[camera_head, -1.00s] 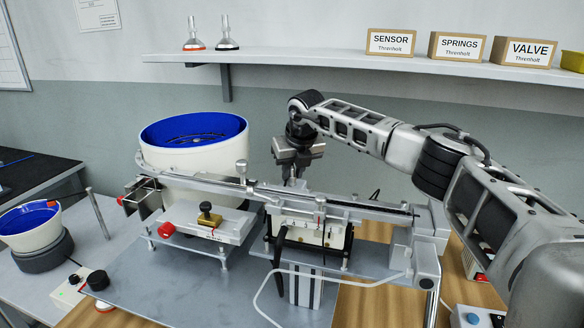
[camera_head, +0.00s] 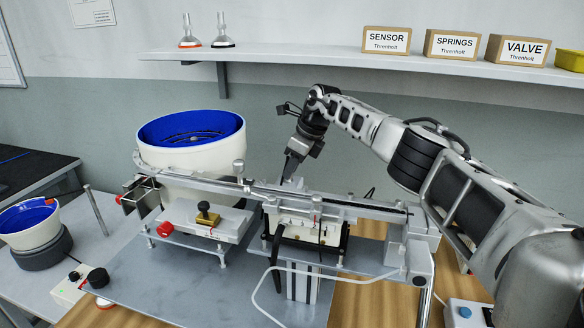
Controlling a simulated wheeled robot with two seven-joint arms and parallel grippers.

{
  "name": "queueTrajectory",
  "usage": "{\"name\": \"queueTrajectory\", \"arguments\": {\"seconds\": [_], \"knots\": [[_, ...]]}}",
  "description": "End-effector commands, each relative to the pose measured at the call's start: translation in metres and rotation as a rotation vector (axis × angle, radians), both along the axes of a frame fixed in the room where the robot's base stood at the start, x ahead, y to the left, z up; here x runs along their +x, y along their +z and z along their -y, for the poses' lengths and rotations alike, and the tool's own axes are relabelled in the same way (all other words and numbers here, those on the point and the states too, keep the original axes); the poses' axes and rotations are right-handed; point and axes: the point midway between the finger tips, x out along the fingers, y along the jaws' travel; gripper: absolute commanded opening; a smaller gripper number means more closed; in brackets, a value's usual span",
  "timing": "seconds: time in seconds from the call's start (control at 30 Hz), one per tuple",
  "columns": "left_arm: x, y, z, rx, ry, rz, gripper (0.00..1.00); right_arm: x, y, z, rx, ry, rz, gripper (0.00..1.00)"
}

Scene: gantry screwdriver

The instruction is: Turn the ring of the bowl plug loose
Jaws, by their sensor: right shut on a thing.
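My right gripper (camera_head: 288,178) reaches down behind the gantry rail, just right of the large bowl. Its fingers are close together, shut on the ring of the bowl plug. The ring and plug are too small and hidden behind the rail and fingers to make out. The large white bowl (camera_head: 192,185) with a blue inside stands behind the rail at centre left. My left gripper is not in view.
The metal gantry rail (camera_head: 360,207) runs across in front of my right gripper. A small blue-lined bowl (camera_head: 27,236) stands at the left. A shelf (camera_head: 300,58) with boxes is on the wall behind. A pale cable (camera_head: 258,290) loops in front.

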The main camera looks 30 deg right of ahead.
Motion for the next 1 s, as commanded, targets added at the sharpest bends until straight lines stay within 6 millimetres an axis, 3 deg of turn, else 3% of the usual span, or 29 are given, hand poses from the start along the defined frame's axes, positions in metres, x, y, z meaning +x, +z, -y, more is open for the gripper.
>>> {"name": "queueTrajectory", "arguments": {"seconds": [0.7, 0.73, 0.8, 1.0], "knots": [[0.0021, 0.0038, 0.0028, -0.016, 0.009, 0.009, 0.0, 0.0014, 0.0017, 0.0004, -0.001, 0.084, 0.005, 0.0], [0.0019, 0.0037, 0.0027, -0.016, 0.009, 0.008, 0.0, 0.0014, 0.0017, 0.0004, -0.001, 0.084, 0.005, 0.26], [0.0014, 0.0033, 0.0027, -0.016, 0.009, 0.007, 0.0, 0.0014, 0.0017, 0.0004, -0.001, 0.084, 0.005, 0.45], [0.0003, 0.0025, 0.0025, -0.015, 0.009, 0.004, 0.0, 0.0009, 0.0009, 0.0004, -0.001, 0.084, 0.002, 0.46]]}}
